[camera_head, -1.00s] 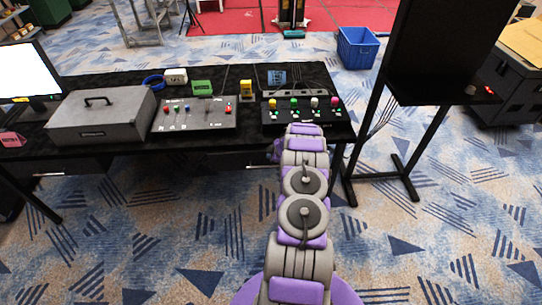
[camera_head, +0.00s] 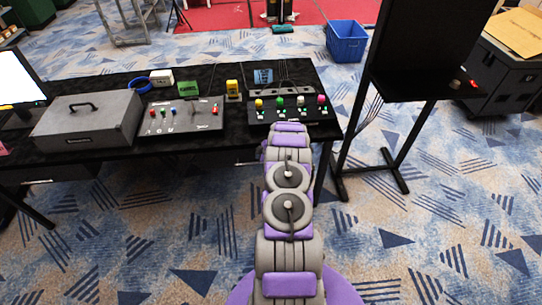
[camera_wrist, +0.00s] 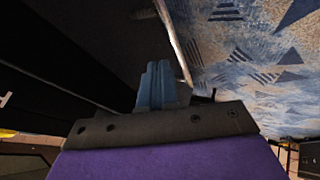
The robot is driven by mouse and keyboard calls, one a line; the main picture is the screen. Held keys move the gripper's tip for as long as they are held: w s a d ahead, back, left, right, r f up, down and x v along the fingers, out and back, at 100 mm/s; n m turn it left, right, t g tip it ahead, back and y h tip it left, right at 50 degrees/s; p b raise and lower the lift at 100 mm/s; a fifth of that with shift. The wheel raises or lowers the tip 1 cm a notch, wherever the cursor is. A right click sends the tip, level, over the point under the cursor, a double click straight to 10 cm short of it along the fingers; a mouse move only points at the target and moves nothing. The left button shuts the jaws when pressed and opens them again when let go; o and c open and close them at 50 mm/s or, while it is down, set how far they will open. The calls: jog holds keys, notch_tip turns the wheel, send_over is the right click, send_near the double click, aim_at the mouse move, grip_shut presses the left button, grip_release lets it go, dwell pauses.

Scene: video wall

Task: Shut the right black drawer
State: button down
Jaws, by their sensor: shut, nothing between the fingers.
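The black table (camera_head: 200,139) stands in front of me. Under its front edge, just left of my arm, the right black drawer (camera_head: 245,157) shows only as a dark strip with a thin light handle. Whether it stands open is unclear in the head view. My arm reaches forward to the table's front right part and hides its own end in that view. In the wrist view my gripper (camera_wrist: 157,86) has its blue fingers together, with nothing between them. Dark panels lie left of and beyond the fingers; I cannot tell whether they touch.
A grey case (camera_head: 88,121), a switch panel (camera_head: 182,116) and a button panel (camera_head: 289,107) sit on the table. A black stand (camera_head: 400,140) is close on the right, with a blue bin (camera_head: 346,43) behind. Patterned carpet is clear at right front.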

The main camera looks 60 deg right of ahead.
jog(key=shift+s+a+r+p, duration=0.95)
jog(key=shift+s+a+r, duration=1)
jog(key=shift+s+r, duration=1.8)
jog(key=w+r+m+h, duration=0.1)
jog(key=w+r+h, duration=0.1)
jog(key=w+r, duration=0.45)
jog(key=w+r+m+h, duration=0.1)
jog(key=w+r, duration=0.2)
jog(key=r, duration=0.7)
jog(key=s+a+r+m+g+h, duration=0.1)
jog(key=a+r+m+g+h, duration=0.15)
jog(key=a+r, duration=1.25)
jog(key=s+a+r+m+g+y, duration=0.1)
jog(key=s+a+r+g, duration=0.15)
jog(key=s+a, duration=0.55)
jog(key=s+a+r+m+g+y, duration=0.15)
jog(key=s+a+r, duration=0.3)
jog(key=a, duration=0.65)
jog(key=s+a+g+y, duration=0.2)
jog(key=s+a+y, duration=0.2)
jog(key=s+a, duration=1.4)
jog(key=s, duration=0.4)
jog(key=shift+s+a+r, duration=0.2)
jog(key=shift+s+a, duration=0.05)
jog(key=shift+a, duration=0.05)
